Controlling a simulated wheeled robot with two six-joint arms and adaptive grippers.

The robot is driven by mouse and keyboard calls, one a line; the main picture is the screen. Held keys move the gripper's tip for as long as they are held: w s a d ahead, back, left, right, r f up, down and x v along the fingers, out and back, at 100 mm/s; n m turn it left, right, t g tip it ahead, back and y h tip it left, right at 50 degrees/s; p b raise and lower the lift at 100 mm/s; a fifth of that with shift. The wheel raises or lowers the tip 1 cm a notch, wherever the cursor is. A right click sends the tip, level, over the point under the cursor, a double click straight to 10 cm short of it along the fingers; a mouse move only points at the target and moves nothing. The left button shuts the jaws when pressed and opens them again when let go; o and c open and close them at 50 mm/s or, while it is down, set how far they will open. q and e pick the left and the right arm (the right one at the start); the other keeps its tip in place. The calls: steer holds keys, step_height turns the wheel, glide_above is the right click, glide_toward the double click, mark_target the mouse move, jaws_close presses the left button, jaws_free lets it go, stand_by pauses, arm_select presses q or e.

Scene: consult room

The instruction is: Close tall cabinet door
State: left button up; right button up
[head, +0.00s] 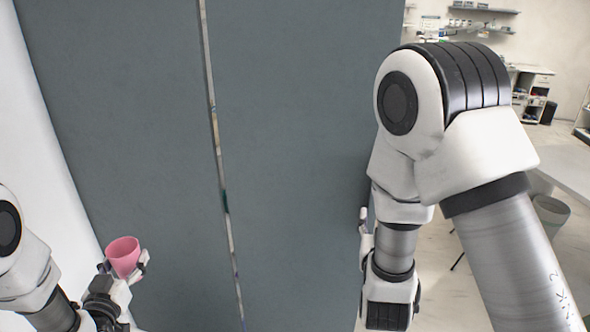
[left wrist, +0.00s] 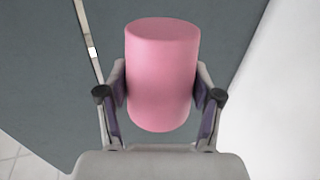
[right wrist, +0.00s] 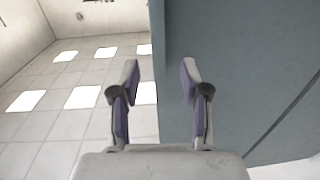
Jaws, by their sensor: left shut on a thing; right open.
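The tall cabinet's two grey-blue doors fill the middle of the head view: the left door (head: 120,120) and the right door (head: 290,130). A narrow slit (head: 212,120) runs between them, with a little light and colour showing through. My right gripper (right wrist: 160,90) is open at the right door's outer edge. In the right wrist view that edge lies between the fingers; contact cannot be told.
A white wall (head: 45,130) borders the cabinet on the left. At the right, behind my right arm, are a pale table (head: 570,165), a grey bin (head: 551,212) and wall shelves (head: 485,9). Open tiled floor (right wrist: 60,140) lies beside the cabinet's right side.

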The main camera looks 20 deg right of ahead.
arm_select(q)
steer(key=shift+r, duration=0.3)
step_height(320, 180, up, 6)
steer(key=p, duration=0.6)
steer(key=shift+w, duration=0.2)
arm_select(e)
steer(key=x, duration=1.2)
steer(key=shift+r, duration=0.2)
steer(key=shift+w+d, duration=0.1)
steer(key=shift+d, duration=0.05)
steer(key=c, duration=0.8)
arm_select(q)
steer(key=shift+d, duration=0.2)
arm_select(e)
steer(key=shift+d, duration=0.1)
jaws_close()
